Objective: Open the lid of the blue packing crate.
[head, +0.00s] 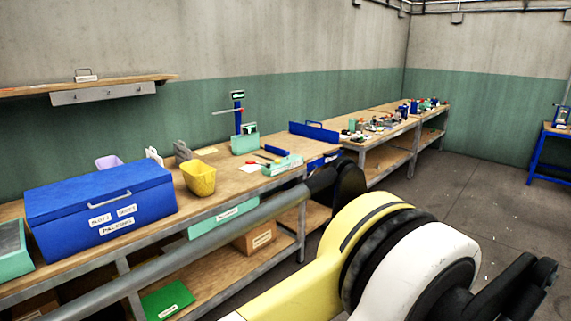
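The blue packing crate (152,211) stands on the wooden workbench at the left. Its lid (85,192) is shut, lying flat over the top. A light metal handle (110,201) runs along the front upper edge, and white labels, one reading PACKING, are on the front. My yellow and white arm fills the lower right, well away from the crate. A black part at its end, which looks like my gripper (522,284), is at the lower right edge. Its fingers are not clear, and I see nothing held in it.
A green-rimmed tray (14,262) sits close left of the crate. A yellow bin (199,179) stands to its right, and a lilac bin (108,161) behind it. A shelf (90,86) hangs above. My grey tube-like part crosses before the bench. The floor at right (470,190) is clear.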

